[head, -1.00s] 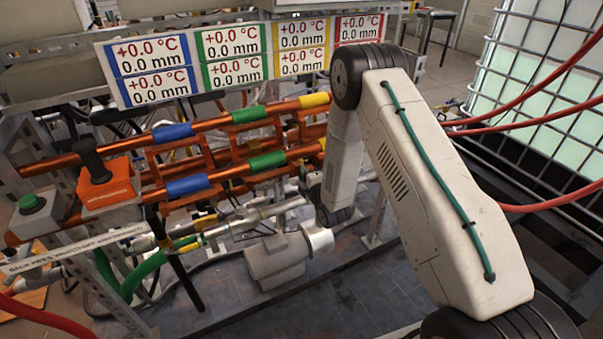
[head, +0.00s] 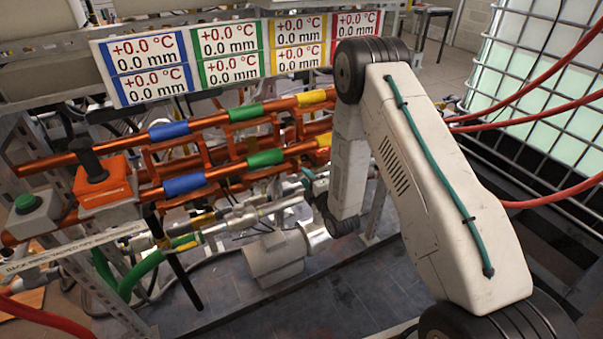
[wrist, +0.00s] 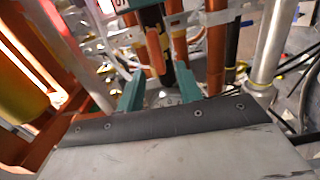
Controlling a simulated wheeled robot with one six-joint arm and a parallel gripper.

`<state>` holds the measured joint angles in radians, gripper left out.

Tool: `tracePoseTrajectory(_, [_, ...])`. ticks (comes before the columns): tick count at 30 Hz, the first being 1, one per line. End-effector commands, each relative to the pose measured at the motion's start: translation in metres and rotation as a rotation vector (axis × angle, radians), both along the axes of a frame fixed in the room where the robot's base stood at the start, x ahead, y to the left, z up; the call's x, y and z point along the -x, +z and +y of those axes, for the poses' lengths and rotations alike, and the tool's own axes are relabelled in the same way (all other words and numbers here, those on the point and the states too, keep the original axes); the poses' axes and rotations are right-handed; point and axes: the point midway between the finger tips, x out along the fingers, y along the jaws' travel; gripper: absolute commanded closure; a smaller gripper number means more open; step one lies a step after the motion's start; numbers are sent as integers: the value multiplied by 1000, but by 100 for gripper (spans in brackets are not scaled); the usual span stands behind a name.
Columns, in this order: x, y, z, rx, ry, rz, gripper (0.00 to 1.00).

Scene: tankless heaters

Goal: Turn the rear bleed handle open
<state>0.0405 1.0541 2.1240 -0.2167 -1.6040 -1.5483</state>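In the wrist view my gripper (wrist: 171,93) shows two teal fingers set well apart, with nothing held between them. Orange-red pipes or bars, among them a short upright orange piece (wrist: 156,48), lie beyond the fingertips. I cannot tell whether any of these is the rear bleed handle. In the head view, small yellow-marked valve parts (head: 203,221) sit on thin metal lines below the copper pipes. I cannot tell which one is the rear handle.
Copper pipes with blue, green (head: 265,158) and yellow bands cross the rack. Display panels (head: 230,52) hang above. Red hoses (head: 540,88) cross at right.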

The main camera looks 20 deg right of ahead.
Motion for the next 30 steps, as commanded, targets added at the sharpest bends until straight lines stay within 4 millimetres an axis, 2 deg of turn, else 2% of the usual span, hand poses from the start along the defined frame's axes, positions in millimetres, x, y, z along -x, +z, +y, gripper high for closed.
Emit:
tracePoseTrajectory(3, [16, -1, -3, -1, -1, 2, 65])
tracePoseTrajectory(7, [25, 0, -5, -1, -1, 1, 65])
tracePoseTrajectory(23, [26, -2, -5, -26, -1, 11, 65])
tracePoseTrajectory(26, [27, -23, -5, -96, -8, 130, 65])
tracePoseTrajectory(30, [50, -81, -9, -233, -77, 464, 65])
